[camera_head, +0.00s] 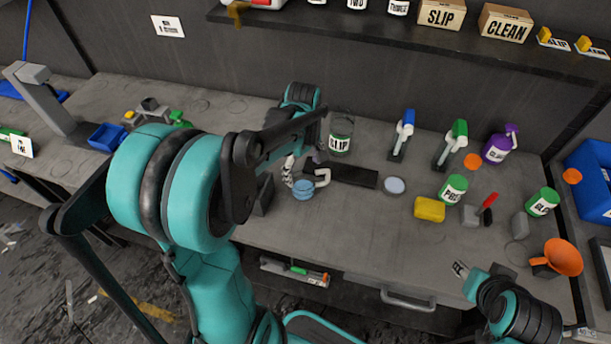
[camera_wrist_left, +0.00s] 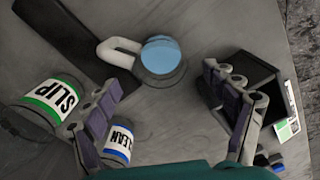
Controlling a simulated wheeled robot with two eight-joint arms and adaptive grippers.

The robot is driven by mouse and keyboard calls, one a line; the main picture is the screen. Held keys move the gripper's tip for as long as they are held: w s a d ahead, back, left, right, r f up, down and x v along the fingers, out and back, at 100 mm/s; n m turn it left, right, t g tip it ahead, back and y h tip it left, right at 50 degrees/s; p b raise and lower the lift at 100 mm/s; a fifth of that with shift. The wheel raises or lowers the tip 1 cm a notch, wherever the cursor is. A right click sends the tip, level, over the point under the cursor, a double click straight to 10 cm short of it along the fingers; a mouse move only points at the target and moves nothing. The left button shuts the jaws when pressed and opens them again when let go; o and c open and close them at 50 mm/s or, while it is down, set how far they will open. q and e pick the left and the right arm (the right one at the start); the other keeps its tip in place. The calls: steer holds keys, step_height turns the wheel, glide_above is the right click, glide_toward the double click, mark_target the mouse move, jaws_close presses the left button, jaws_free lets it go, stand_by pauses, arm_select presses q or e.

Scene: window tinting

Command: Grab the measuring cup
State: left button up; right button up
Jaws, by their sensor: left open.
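The measuring cup (camera_head: 303,190) is a small clear cup with light blue liquid and a white handle, standing on the grey workbench. In the left wrist view the cup (camera_wrist_left: 160,57) is upper middle, its handle pointing left. My left gripper (camera_head: 305,167) is above and behind the cup in the head view, partly hidden by my arm. In the wrist view my left gripper (camera_wrist_left: 168,105) has its fingers wide apart with nothing between them; the cup lies beyond the fingertips. My right gripper (camera_head: 470,275) is low at the right; its jaws are unclear.
A SLIP can (camera_head: 341,138) and a CLEAN can (camera_wrist_left: 118,143) stand close to the left finger. A dark open box (camera_wrist_left: 248,82) is near the other finger. A black flat bar (camera_head: 354,175) lies beside the cup. Bottles and a yellow sponge (camera_head: 429,209) are further right.

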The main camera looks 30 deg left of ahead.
mark_target(302, 173)
arm_select(q)
steer(key=f, duration=0.1)
steer(key=f+b, duration=0.1)
steer(key=f, duration=0.1)
steer(key=shift+s+a, duration=0.15)
steer(key=shift+s, duration=0.05)
steer(key=shift+w+f, duration=0.1)
steer(key=shift+f, duration=0.15)
step_height(302, 173, down, 4)
steer(key=shift+w+f+b, duration=0.1)
steer(key=shift+f+b, duration=0.05)
steer(key=shift+b, duration=1)
steer(key=c, duration=1.3)
